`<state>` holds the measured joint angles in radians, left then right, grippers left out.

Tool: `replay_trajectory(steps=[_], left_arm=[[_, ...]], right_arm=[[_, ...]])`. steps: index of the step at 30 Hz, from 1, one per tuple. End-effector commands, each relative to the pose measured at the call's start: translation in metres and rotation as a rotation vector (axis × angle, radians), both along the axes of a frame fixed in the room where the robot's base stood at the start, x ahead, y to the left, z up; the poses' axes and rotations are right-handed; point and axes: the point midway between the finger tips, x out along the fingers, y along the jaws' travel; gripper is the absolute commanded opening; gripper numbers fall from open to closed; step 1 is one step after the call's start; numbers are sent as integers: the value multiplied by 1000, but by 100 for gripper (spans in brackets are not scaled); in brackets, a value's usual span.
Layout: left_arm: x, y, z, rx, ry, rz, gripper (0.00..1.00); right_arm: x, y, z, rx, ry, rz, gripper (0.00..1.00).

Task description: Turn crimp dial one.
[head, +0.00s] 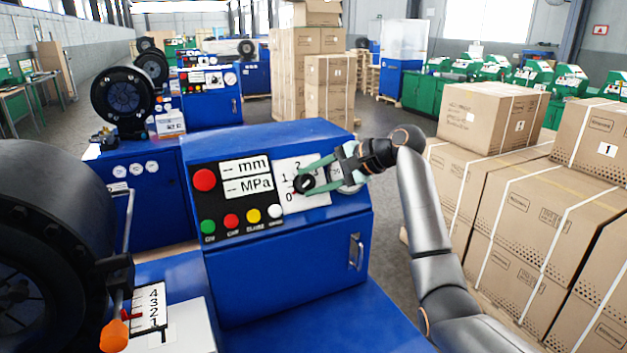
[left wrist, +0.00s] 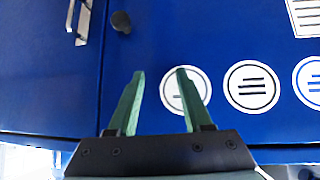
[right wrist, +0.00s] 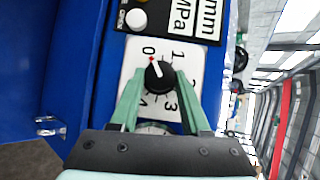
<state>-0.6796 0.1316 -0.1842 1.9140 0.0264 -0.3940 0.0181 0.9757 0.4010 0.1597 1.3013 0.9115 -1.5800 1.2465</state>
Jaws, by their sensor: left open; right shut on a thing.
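The crimp dial (head: 303,184) is a black knob on a white plate with a numbered scale, on the front panel of the blue machine. It shows closer in the right wrist view (right wrist: 158,76), where its white mark points near 0, by a red dot. My right gripper (head: 308,181) has its green fingers shut on the knob, one on each side; the fingers also show in the right wrist view (right wrist: 160,84). My left gripper (left wrist: 160,73) is open and empty in front of a blue panel with round white labels. It is not in the head view.
Left of the dial are a red button (head: 204,180), mm and MPa displays and several small coloured buttons. A round gauge is partly hidden behind my right gripper. Stacked cartons (head: 520,215) stand at the right. A crimper head (head: 40,230) fills the near left.

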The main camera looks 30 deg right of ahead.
Motion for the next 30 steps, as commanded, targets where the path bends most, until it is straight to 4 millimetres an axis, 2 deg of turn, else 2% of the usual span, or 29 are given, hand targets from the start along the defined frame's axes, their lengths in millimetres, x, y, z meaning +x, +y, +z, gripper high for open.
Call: replay_trajectory(steps=[6, 7, 15, 25, 30], left_arm=[[0, 0, 0, 0, 0, 0, 50], [0, 0, 0, 0, 0, 0, 50], [0, 0, 0, 0, -1, 0, 50], [0, 0, -1, 0, -1, 0, 50], [0, 0, -7, 0, -1, 0, 50]], right_arm=[[0, 0, 0, -1, 0, 1, 0], [0, 0, 0, -1, 0, 1, 48], [0, 0, 0, 0, 0, 0, 77], [-3, -3, 2, 0, -2, -1, 77], [-21, -17, 15, -2, -5, -3, 77]])
